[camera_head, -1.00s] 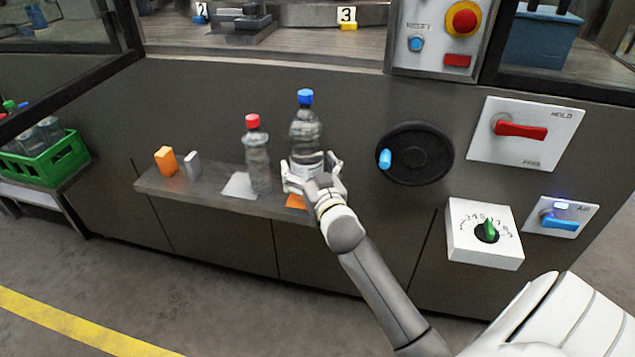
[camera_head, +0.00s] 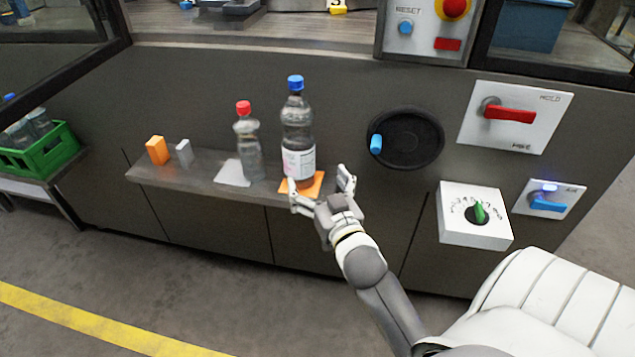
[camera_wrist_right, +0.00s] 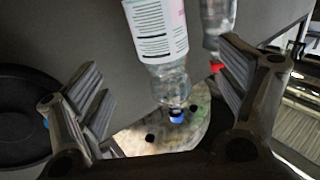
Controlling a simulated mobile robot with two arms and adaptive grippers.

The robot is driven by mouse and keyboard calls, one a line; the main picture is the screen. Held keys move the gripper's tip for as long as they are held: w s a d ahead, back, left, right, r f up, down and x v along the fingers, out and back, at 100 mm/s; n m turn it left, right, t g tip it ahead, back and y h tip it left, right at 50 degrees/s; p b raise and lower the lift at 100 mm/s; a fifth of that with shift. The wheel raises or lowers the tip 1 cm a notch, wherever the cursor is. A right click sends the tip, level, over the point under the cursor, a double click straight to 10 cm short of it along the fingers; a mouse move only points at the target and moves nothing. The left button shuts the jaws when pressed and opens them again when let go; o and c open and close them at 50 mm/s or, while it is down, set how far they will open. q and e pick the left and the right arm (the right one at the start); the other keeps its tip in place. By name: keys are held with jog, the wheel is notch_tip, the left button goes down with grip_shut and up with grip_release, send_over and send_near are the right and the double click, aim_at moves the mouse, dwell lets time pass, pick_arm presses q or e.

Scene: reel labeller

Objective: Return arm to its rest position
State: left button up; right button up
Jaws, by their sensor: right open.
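My right gripper (camera_head: 322,188) is open and empty, just in front of and below the shelf's right end. A blue-capped bottle (camera_head: 297,130) with a white label stands upright on an orange square (camera_head: 316,184) on the shelf, behind the gripper and apart from it. In the right wrist view the same bottle (camera_wrist_right: 158,35) appears upside down between the open fingers (camera_wrist_right: 160,95), beyond them. A red-capped bottle (camera_head: 248,145) stands to its left, beside a white square (camera_head: 231,173). My left gripper is not in view.
The narrow shelf (camera_head: 200,187) also holds an orange block (camera_head: 157,151) and a grey block (camera_head: 184,153). To the right are a black handwheel (camera_head: 410,140), a red lever (camera_head: 510,114), a white dial box (camera_head: 475,215) and a blue valve handle (camera_head: 548,205). A green crate (camera_head: 50,155) stands far left.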

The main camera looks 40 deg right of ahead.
dwell(0.3)
jog(key=s+a+f+n+g+y, duration=0.3)
jog(key=s+a+f+g, duration=0.5)
jog(key=s, duration=0.4)
jog(key=s+a+f+n+g+y, duration=0.2)
jog(key=s+a+f+g, duration=0.4)
jog(key=s+f, duration=0.45)
notch_tip(320, 180, down, 19)
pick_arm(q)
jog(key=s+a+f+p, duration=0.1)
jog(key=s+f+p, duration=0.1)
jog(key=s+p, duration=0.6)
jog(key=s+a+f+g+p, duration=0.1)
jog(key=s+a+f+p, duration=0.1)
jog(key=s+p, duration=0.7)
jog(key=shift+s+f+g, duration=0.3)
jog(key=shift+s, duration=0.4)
pick_arm(e)
jog(key=s+d+f+g, duration=0.1)
jog(key=s+f, duration=0.1)
jog(key=s, duration=0.7)
jog(key=s+d+f+g, duration=0.1)
jog(key=s+f, duration=0.1)
jog(key=s, duration=0.7)
jog(key=shift+s+d+f+n, duration=0.2)
jog(key=shift+d+n, duration=0.1)
